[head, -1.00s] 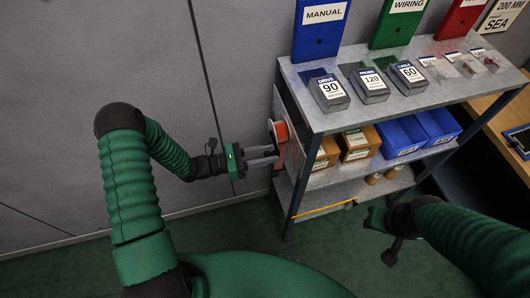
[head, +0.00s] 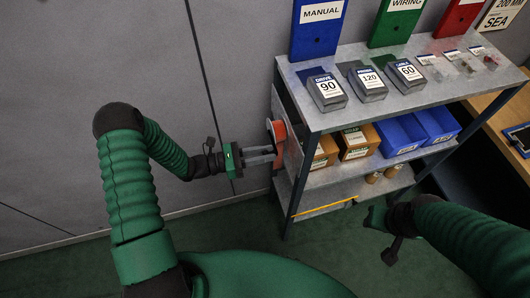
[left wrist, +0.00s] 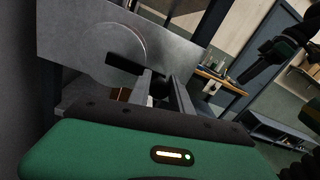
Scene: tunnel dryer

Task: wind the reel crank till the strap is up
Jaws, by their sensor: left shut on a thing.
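The orange-red reel (head: 279,131) is mounted on the left end of the shelf unit. My left gripper (head: 274,154) reaches it from the left, its fingers pointing right at the reel's lower part. In the left wrist view a round grey disc (left wrist: 112,50) sits against a grey plate, with a dark crank arm (left wrist: 122,64) across it. The left gripper (left wrist: 163,80) is shut on the dark crank handle there, which is mostly hidden by the fingers. A yellow strip (head: 325,207), possibly the strap, runs along the lower shelf. My right gripper (head: 378,217) is at lower right, its fingers unclear.
The shelf unit (head: 310,117) carries labelled grey blocks (head: 327,92) on top. Brown boxes (head: 355,142) and blue bins (head: 399,134) stand below. A wooden desk (head: 497,115) is at right. Green floor is open in front; a grey wall stands behind.

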